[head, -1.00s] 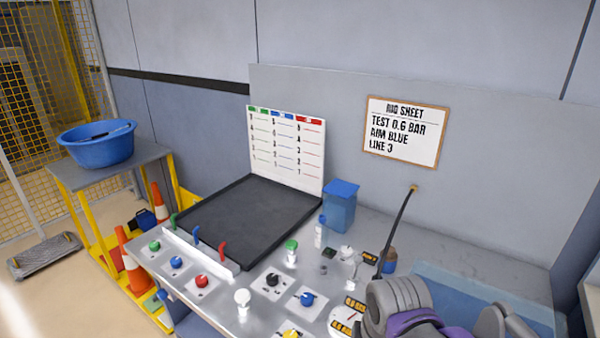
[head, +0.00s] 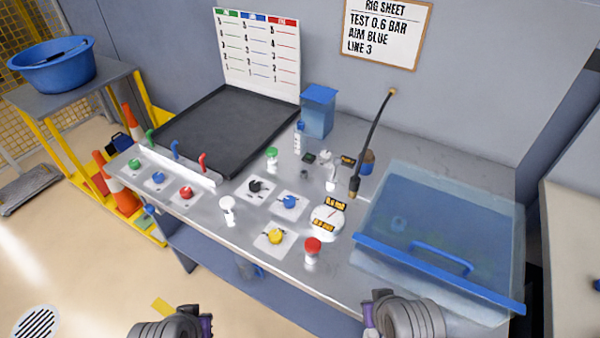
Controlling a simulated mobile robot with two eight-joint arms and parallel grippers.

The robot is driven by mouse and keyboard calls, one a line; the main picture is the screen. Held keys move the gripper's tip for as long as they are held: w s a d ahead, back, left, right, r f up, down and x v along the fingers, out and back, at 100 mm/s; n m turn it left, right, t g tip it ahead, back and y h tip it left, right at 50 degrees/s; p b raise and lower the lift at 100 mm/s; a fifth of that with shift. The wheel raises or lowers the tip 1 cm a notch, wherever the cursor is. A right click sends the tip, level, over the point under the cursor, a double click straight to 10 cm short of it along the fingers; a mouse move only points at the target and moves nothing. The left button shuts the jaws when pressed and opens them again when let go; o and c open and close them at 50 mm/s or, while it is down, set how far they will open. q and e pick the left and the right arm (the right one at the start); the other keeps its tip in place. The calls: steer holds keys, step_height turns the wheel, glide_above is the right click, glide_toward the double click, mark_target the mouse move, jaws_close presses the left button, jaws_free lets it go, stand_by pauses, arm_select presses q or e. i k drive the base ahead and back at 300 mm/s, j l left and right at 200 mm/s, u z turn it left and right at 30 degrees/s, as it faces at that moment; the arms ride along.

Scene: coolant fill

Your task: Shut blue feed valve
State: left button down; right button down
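Two blue knobs show in the head view, and I cannot tell by label which is the feed valve. One blue knob (head: 158,177) sits between a green knob (head: 134,164) and a red knob (head: 186,192) at the bench's left front, below coloured spouts. Another blue knob (head: 290,202) sits on a white plate mid-bench. My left gripper (head: 205,324) is only partly in view at the bottom edge, in front of the bench. My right gripper (head: 369,318) is partly in view at the bottom, near the bench's front edge. Neither touches a knob. Their fingers cannot be made out.
A black knob (head: 255,187), a yellow knob (head: 276,236) and a gauge (head: 327,217) are nearby. White-capped (head: 228,208), green-capped (head: 272,157) and red-capped (head: 313,249) items stand upright. A black tray (head: 232,128) lies behind; a clear blue-edged bin (head: 470,225) fills the right.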

mark_target(289, 201)
steer(key=j, duration=0.65)
steer(key=i+j+z, duration=0.1)
steer(key=j, duration=0.5)
steer(key=i, duration=0.5)
